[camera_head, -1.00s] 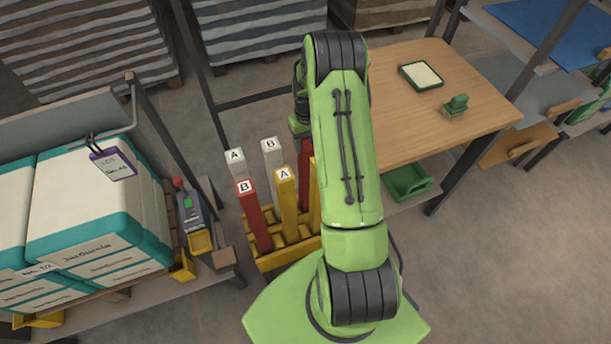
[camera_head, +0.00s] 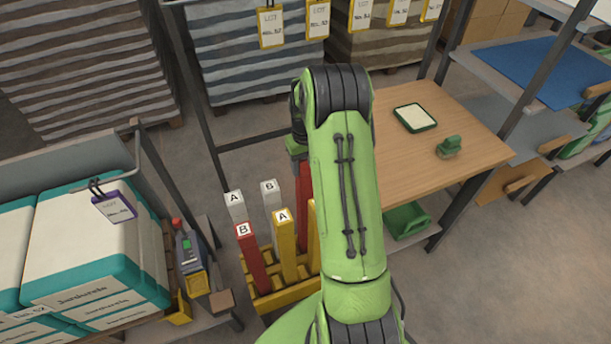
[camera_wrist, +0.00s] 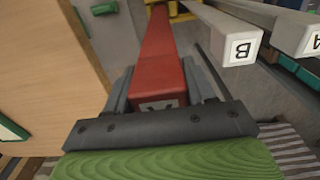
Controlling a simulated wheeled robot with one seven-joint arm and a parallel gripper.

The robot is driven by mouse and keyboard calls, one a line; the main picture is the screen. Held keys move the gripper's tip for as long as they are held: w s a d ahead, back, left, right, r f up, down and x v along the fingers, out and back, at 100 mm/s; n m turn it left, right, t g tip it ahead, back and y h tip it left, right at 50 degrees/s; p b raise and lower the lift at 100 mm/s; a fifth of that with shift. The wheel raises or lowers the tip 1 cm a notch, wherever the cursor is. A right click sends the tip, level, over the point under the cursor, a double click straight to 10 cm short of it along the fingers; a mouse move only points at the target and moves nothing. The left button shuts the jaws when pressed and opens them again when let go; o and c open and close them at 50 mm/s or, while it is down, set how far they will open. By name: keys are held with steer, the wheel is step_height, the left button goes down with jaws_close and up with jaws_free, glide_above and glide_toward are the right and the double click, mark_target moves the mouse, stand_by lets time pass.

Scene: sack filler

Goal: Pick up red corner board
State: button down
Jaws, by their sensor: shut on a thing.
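In the wrist view, a long red corner board (camera_wrist: 161,55) runs between the two fingers of my gripper (camera_wrist: 163,88), which is shut on its upper end. A label on its end is partly covered by the gripper. In the head view this red board (camera_head: 304,190) is upright behind my arm, mostly hidden. I cannot tell whether its lower end is still in the yellow rack (camera_head: 287,295). A second red board (camera_head: 251,260), marked B, stands in the rack at the front left.
A white board marked A (camera_head: 236,205), a white one marked B (camera_head: 271,196) and a yellow one marked A (camera_head: 284,245) stand close beside the held board. A wooden table (camera_head: 440,135) is to the right, stacked sacks (camera_head: 95,245) to the left.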

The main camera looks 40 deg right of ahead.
steer(key=r, duration=0.3)
steer(key=r+p, duration=0.1)
steer(key=r, duration=0.6)
steer(key=shift+w+a+p, duration=0.25)
steer(key=shift+w+p, duration=0.05)
steer(key=w+a+p, duration=0.3)
steer(key=w+a, duration=0.7)
steer(key=w, duration=0.4)
steer(key=s+b, duration=0.2)
steer(key=b, duration=0.2)
steer(key=s+a+b, duration=0.1)
steer(key=s+b, duration=0.2)
steer(key=b, duration=0.2)
steer(key=shift+s+a+f, duration=0.15)
steer(key=shift+s+f, duration=0.05)
steer(key=shift+s, duration=0.15)
